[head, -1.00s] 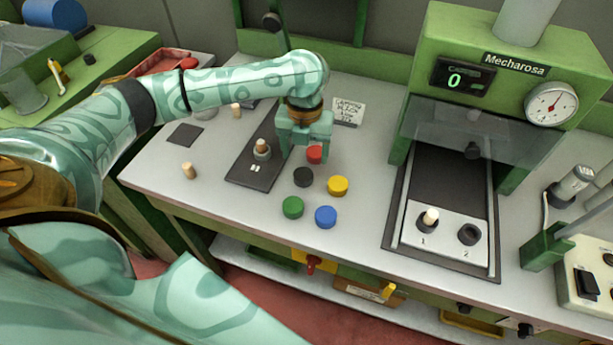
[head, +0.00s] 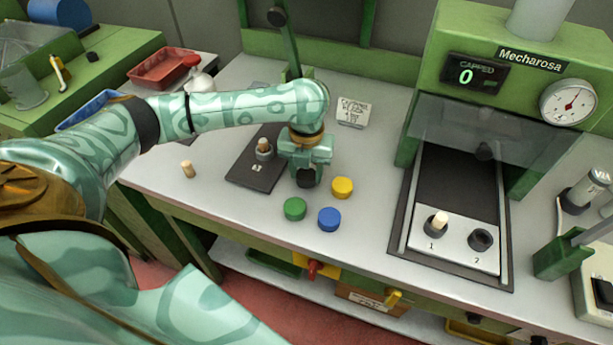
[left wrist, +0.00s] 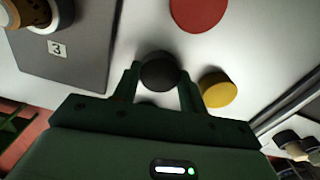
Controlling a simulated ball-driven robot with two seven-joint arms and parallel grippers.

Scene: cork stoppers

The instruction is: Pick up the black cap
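The black cap (head: 306,179) lies on the grey bench and is partly covered by my left gripper (head: 306,170) in the head view. In the left wrist view the black cap (left wrist: 160,71) sits between the two fingertips of my left gripper (left wrist: 159,76). The fingers stand open, one on each side of it. Whether they touch it is hard to tell. My right gripper is not in view.
The yellow cap (head: 342,187), green cap (head: 295,208) and blue cap (head: 329,219) stand close by. The red cap (left wrist: 198,12) shows in the left wrist view. A dark plate (head: 252,178) with a cork lies left of the gripper, and the press (head: 452,225) is at right.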

